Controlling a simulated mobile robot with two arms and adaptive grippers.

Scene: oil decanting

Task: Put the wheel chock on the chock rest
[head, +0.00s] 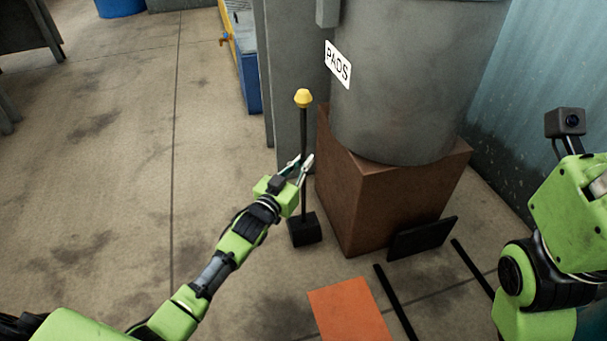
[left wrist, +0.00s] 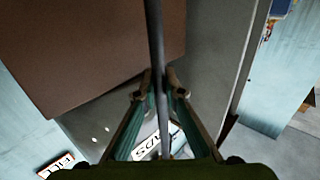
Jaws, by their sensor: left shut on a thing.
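The wheel chock appears to be the black block (head: 304,230) with an upright dark pole and a yellow knob (head: 303,98) on top. The block is at the floor left of the brown box; I cannot tell whether it touches the floor. My left gripper (head: 299,168) is shut on the pole, about midway up. In the left wrist view the pole (left wrist: 155,40) runs between the fingers of the left gripper (left wrist: 160,85). My right arm shows at the right edge, but its fingers are out of view. I cannot tell which thing is the chock rest.
A grey drum (head: 410,90) labelled PADS stands on a brown box (head: 350,195). A black plate (head: 422,238) leans at the box's foot. An orange panel (head: 352,310) and dark bars (head: 395,302) lie in front. A grey post (head: 290,60) stands behind. Open floor lies left.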

